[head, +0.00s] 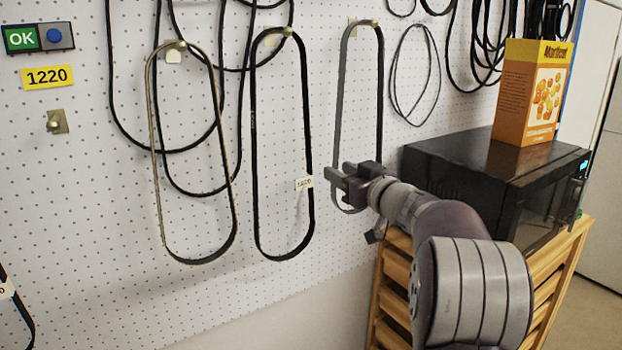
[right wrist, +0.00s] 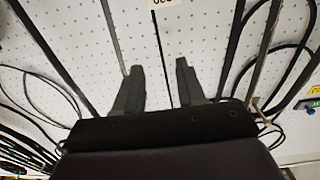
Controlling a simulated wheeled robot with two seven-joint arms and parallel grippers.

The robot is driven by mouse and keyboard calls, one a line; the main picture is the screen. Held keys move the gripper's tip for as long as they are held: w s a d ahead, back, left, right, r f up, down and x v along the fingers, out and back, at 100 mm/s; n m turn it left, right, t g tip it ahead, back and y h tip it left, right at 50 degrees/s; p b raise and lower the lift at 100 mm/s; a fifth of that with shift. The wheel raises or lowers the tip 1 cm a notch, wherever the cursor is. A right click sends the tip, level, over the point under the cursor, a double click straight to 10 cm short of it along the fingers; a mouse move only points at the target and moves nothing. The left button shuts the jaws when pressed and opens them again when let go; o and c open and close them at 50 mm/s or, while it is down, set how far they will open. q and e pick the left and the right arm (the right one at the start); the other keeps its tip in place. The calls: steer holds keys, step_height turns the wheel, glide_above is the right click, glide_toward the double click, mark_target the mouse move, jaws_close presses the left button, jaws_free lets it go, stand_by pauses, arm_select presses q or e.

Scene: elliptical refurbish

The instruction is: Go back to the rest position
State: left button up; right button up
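My right gripper (head: 335,182) is in front of the pegboard, by the lower end of a grey belt (head: 341,90). In the right wrist view its two fingers (right wrist: 158,72) stand apart, and nothing is clamped between them. A thin dark strip shows in the gap; I cannot tell its depth. A black belt (head: 252,120) with a white tag (head: 304,183) hangs from a hook left of the gripper, apart from it in the head view. A tan belt (head: 153,120) hangs farther left. My left gripper is not in view.
The white pegboard (head: 90,200) carries several looped belts, an OK sign (head: 23,39), a yellow 1220 label (head: 47,77) and an empty hook (head: 57,122). At right, a black microwave (head: 470,165) with an orange box (head: 530,95) on it stands on a wooden rack (head: 566,250).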

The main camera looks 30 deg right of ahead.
steer(key=s+d+f+m+g+h, duration=0.4)
steer(key=d+f+g+h, duration=0.15)
steer(key=f, duration=0.55)
steer(key=s+a+f+g+b, duration=0.1)
steer(key=s+a+f+g, duration=0.15)
steer(key=f, duration=0.65)
steer(key=s+a+f+n+g+y+b, duration=0.1)
steer(key=s+a+f+g, duration=0.2)
steer(key=s+a+f, duration=0.3)
steer(key=s+a+f+n+g+y+b, duration=0.1)
steer(key=s+a+f, duration=0.4)
steer(key=a, duration=0.6)
steer(key=s+a+f+g+y+b, duration=0.1)
steer(key=s+a+f+g+y, duration=0.1)
steer(key=s+a+f+g, duration=0.2)
steer(key=s+a+f, duration=0.2)
steer(key=s+a, duration=0.2)
steer(key=shift+s+a+f+n+g+b, duration=0.3)
steer(key=shift+f+n+b, duration=0.05)
steer(key=shift+n, duration=0.05)
